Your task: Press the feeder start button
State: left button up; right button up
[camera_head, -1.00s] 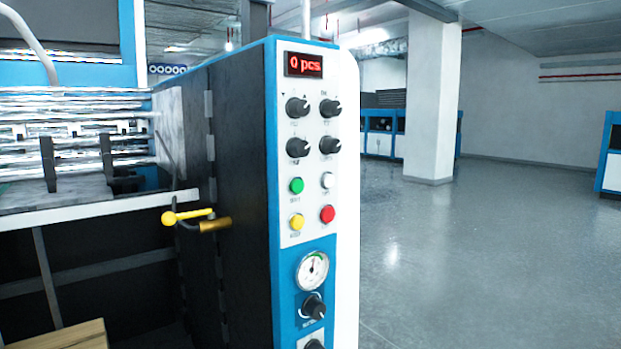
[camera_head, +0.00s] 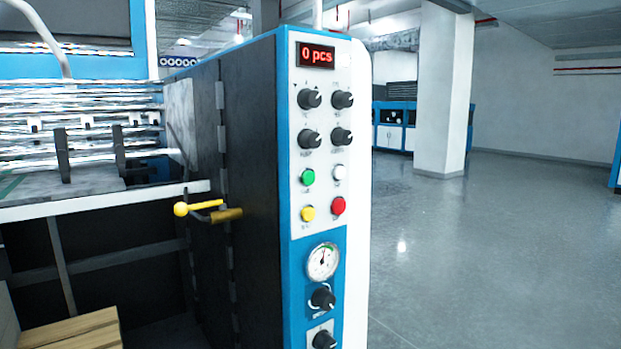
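The machine's control panel (camera_head: 322,115) faces me near the middle of the head view. It carries a green button (camera_head: 308,177), a white button (camera_head: 338,173), a yellow button (camera_head: 308,213) and a red button (camera_head: 338,206). Their labels are too small to read, so I cannot tell by label which one is the feeder start. The red display (camera_head: 316,55) above reads "0 pcs". Several black knobs (camera_head: 310,98) sit between the display and the buttons. Neither of my grippers shows in this view.
A gauge (camera_head: 322,261) and more knobs sit below the buttons. A yellow-knobbed lever (camera_head: 182,209) sticks out left of the panel. Rollers (camera_head: 80,120) and a wooden pallet (camera_head: 75,332) are at the left. Open floor (camera_head: 480,260) lies right, with a white pillar (camera_head: 444,90) behind.

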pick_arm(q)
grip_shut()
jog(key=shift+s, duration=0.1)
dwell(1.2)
